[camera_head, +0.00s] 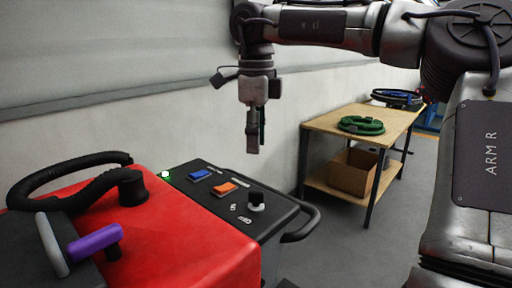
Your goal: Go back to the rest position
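My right gripper (254,143) hangs pointing down above the far edge of the scrubber's control panel, apart from it, with nothing seen in it. Its fingers appear edge-on, so I cannot tell whether they are open or shut. My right arm (340,25) reaches in from the right. My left gripper is not in view. The red scrubber (190,240) stands at the lower left. Its black panel (262,222) bears a blue switch (199,175), an orange switch (224,189), a black knob (257,200) and a lit green light (166,175).
A black hose (70,185) and a purple-handled lever (94,241) are on the scrubber's left. A black handle (308,222) juts from its right side. A wooden table (345,122) holds a green coiled hose (361,125); a cardboard box (353,172) sits below. Grey floor (360,240) is clear between.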

